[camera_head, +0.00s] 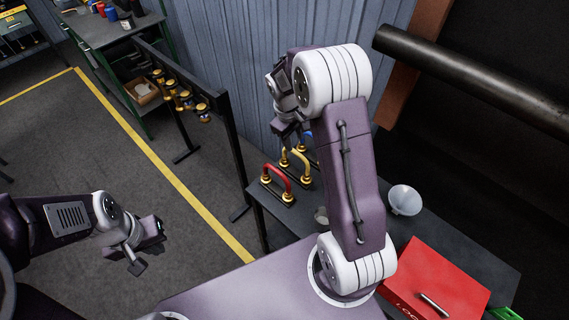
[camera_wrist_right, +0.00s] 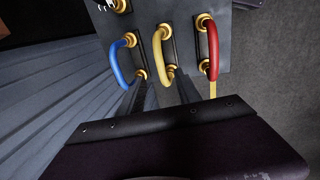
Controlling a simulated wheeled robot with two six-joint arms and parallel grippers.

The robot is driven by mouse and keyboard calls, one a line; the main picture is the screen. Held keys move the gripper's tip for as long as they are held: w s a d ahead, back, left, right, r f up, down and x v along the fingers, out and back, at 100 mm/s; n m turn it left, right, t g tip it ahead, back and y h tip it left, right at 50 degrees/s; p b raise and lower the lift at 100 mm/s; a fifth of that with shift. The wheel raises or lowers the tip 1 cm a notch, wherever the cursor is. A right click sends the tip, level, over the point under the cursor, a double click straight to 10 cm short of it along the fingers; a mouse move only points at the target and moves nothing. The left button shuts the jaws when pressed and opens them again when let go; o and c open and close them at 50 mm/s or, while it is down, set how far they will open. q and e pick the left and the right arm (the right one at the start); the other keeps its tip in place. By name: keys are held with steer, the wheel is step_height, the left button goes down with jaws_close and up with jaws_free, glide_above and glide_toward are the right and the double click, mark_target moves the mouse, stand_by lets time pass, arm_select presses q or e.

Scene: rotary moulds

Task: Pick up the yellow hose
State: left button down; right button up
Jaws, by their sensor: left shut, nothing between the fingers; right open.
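The yellow hose (camera_head: 298,157) is a curved handle-like tube with brass end fittings on a dark base plate. It stands between a red hose (camera_head: 277,177) and a blue hose (camera_head: 308,138) on the dark table. In the right wrist view the yellow hose (camera_wrist_right: 158,55) is in the middle, with the blue hose (camera_wrist_right: 118,62) to its left and the red hose (camera_wrist_right: 213,48) to its right. My right gripper (camera_head: 292,132) is open near the hoses, apart from the yellow one as far as I can see. My left gripper (camera_head: 146,251) is shut and empty, far to the left over the floor.
A white funnel (camera_head: 404,200) and a red toolbox (camera_head: 437,281) are on the dark table (camera_head: 462,244). A rack with several brass fittings (camera_head: 184,99) stands at the left. A corrugated wall (camera_head: 228,60) is behind the hoses. A thick dark pipe (camera_head: 470,80) crosses the upper right.

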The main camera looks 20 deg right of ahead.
mark_target(295, 151)
steer(key=f, duration=0.1)
steer(key=d+f, duration=0.1)
steer(key=shift+w+f+p, duration=0.1)
steer(key=shift+f+p, duration=0.25)
steer(key=shift+f, duration=0.5)
steer(key=shift+w+f, duration=0.1)
steer(key=shift+f, duration=0.2)
steer(key=f, duration=0.1)
steer(key=f+p, duration=0.1)
steer(key=f, duration=0.2)
steer(key=shift+w+d+f+p, duration=0.1)
steer(key=shift+w+d+p, duration=0.1)
steer(key=shift+w+p, duration=0.1)
steer(key=shift+f, duration=0.25)
jaws_close()
